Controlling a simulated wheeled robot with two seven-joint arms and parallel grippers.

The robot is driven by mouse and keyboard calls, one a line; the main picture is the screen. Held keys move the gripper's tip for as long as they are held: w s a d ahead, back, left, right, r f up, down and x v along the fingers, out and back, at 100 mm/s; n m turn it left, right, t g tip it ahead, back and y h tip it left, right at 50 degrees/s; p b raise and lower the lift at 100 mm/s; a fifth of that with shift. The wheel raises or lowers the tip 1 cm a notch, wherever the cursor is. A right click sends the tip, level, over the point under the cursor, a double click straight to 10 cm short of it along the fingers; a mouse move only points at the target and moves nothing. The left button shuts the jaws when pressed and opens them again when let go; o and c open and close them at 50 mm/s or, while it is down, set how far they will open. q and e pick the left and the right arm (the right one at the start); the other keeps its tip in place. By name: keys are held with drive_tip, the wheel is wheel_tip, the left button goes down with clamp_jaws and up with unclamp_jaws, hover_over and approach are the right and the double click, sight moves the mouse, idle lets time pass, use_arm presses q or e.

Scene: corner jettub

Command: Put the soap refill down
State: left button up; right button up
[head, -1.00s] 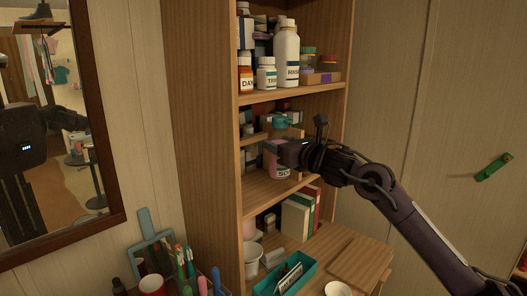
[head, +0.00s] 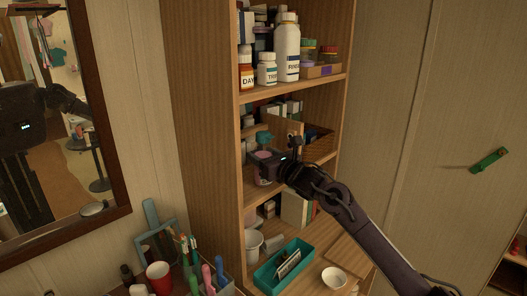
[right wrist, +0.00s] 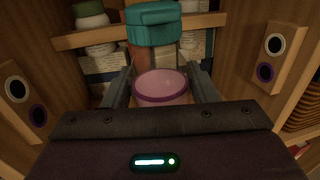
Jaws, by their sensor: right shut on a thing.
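The soap refill, a pink container with a darker rim, shows in the right wrist view (right wrist: 162,86) between my two fingers. My right gripper (right wrist: 163,78) is shut on it. In the head view my right gripper (head: 266,163) reaches into the middle bay of the wooden shelf unit (head: 205,150). There the pink soap refill (head: 262,154) is mostly hidden by the gripper, and I cannot tell whether its base touches the board. A teal-capped bottle (right wrist: 153,24) stands just behind it; its cap also shows in the head view (head: 263,137). My left gripper is not in view.
White bottles (head: 287,48) and jars stand on the shelf above. Below are a teal tray (head: 283,267), a white bowl (head: 334,278) and a white cup (head: 253,242). A red cup (head: 159,277) and brushes stand at lower left. Shelf side walls flank my gripper closely.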

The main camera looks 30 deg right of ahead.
drive_tip(key=shift+f+b, duration=0.15)
drive_tip(key=shift+b, duration=0.15)
drive_tip(key=o, duration=1.3)
drive_tip(key=shift+r+p, duration=0.2)
drive_tip(key=shift+p, duration=0.1)
drive_tip(key=shift+s+d+b, duration=0.25)
drive_tip(key=shift+s+b, duration=0.55)
drive_tip(key=shift+s, duration=1.2)
drive_tip(key=shift+s+d+b, duration=0.3)
drive_tip(key=shift+s+b, duration=0.45)
drive_tip(key=shift+s, duration=1.25)
drive_tip(key=shift+s+d+b, duration=0.25)
drive_tip(key=shift+s+b, duration=0.55)
drive_tip(key=shift+s, duration=1.2)
drive_tip(key=shift+f, duration=0.15)
